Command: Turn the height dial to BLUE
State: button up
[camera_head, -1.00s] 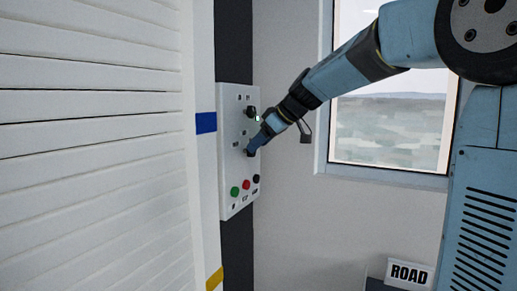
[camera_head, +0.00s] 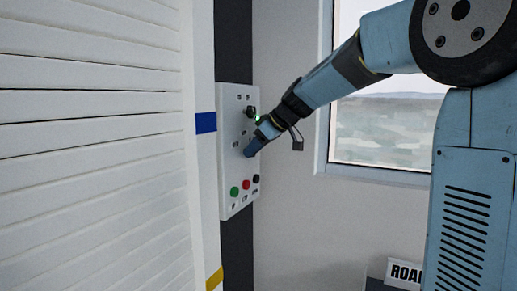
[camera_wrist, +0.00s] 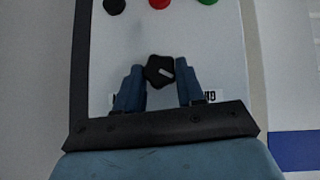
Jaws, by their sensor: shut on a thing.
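A white control panel (camera_head: 226,150) is fixed upright on a dark post. My gripper (camera_head: 252,150) is at its lower dial, which it hides in the head view. In the wrist view, the dial (camera_wrist: 157,70) is a black lobed knob with a pale pointer mark, which points to the right of that picture. My gripper (camera_wrist: 160,86) has a blue finger on each side of the dial and is shut on it. Labels beside the dial are partly hidden by the fingers. A blue band (camera_head: 206,122) and a yellow band (camera_head: 214,279) mark the white strip left of the panel.
Another black knob (camera_head: 250,112) sits above on the panel, close to my wrist. Green (camera_head: 234,191), red (camera_head: 246,185) and black (camera_head: 256,179) buttons are below. A slatted white surface (camera_head: 90,150) fills the left. A window (camera_head: 390,130) and a ROAD sign (camera_head: 402,274) are at right.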

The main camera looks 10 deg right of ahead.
jog(key=shift+c, duration=1.4)
jog(key=shift+d, duration=0.55)
jog(key=shift+c, duration=0.3)
jog(key=shift+a, duration=0.45)
jog(key=shift+g, duration=0.3)
jog(key=shift+r+m+y, duration=0.1)
jog(key=shift+m+y, duration=0.2)
jog(key=m+g+y, duration=0.1)
jog(key=g, duration=0.1)
jog(key=m+g+y, duration=0.1)
jog(key=shift+w+d+f+g+y, duration=0.2)
jog(key=shift+w+g+y, duration=0.2)
jog(key=shift+w+f+m+g+y, duration=0.1)
jog(key=shift+m+g+y, duration=0.5)
jog(key=shift+g+y, duration=0.1)
jog(key=shift+w+f+m+g+y, duration=0.1)
jog(key=shift+m+g+y, duration=0.5)
jog(key=shift+y, duration=0.1)
